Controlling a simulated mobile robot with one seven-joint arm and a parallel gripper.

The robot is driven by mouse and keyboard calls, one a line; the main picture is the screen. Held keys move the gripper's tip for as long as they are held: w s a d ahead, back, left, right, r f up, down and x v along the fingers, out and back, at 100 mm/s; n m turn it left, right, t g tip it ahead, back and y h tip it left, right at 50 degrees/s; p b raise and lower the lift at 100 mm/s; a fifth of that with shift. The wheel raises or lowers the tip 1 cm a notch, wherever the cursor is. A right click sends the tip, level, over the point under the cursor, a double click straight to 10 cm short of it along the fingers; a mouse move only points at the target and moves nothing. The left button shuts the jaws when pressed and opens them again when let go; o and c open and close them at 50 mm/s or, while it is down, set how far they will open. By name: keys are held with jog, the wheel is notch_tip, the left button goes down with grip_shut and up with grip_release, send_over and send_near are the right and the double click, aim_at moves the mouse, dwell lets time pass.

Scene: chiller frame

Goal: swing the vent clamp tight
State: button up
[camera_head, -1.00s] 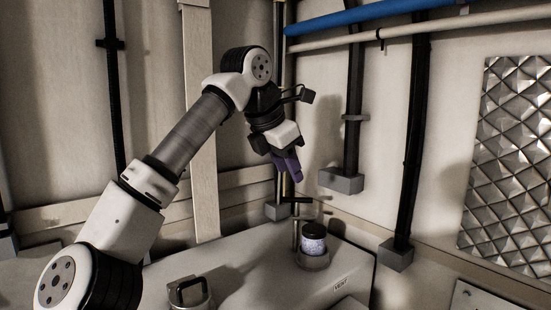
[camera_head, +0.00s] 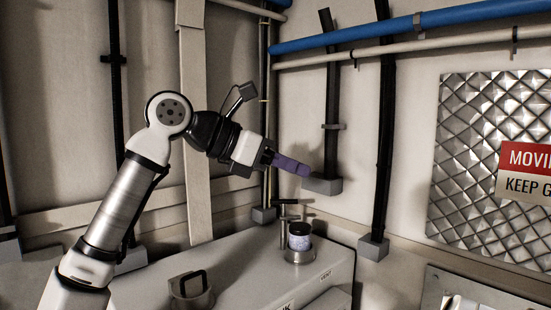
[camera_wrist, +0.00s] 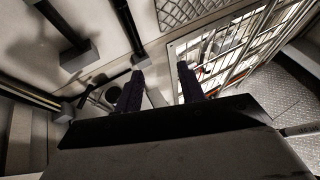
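A small jar (camera_head: 299,238) with a dark lid and pale blue speckled body stands upright in a metal ring on the grey cabinet top, near a VENT label (camera_head: 325,275). A thin upright post with a dark crossbar (camera_head: 284,203) stands just behind it; it looks like the vent clamp, but I cannot tell how tight it is. My gripper (camera_head: 303,169) is in the air above and behind the jar, pointing right, touching nothing. In the wrist view my gripper's two purple fingers (camera_wrist: 160,85) are apart with nothing between them. A dark round top, probably the jar lid (camera_wrist: 113,95), shows left of them.
Dark vertical pipes (camera_head: 386,140) and a blue pipe (camera_head: 370,33) run along the walls behind. A quilted metal panel (camera_head: 470,120) is at right.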

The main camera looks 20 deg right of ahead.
jog(key=shift+s+a+r+m+g+h, duration=0.2)
jog(key=shift+s+a+r+g+h, duration=0.3)
jog(key=shift+s+a+r+h, duration=0.35)
jog(key=shift+s+a+r+m+g+h, duration=0.2)
jog(key=shift+s+a+r+g+h, duration=0.45)
jog(key=shift+s, duration=0.4)
jog(key=shift+f, duration=0.1)
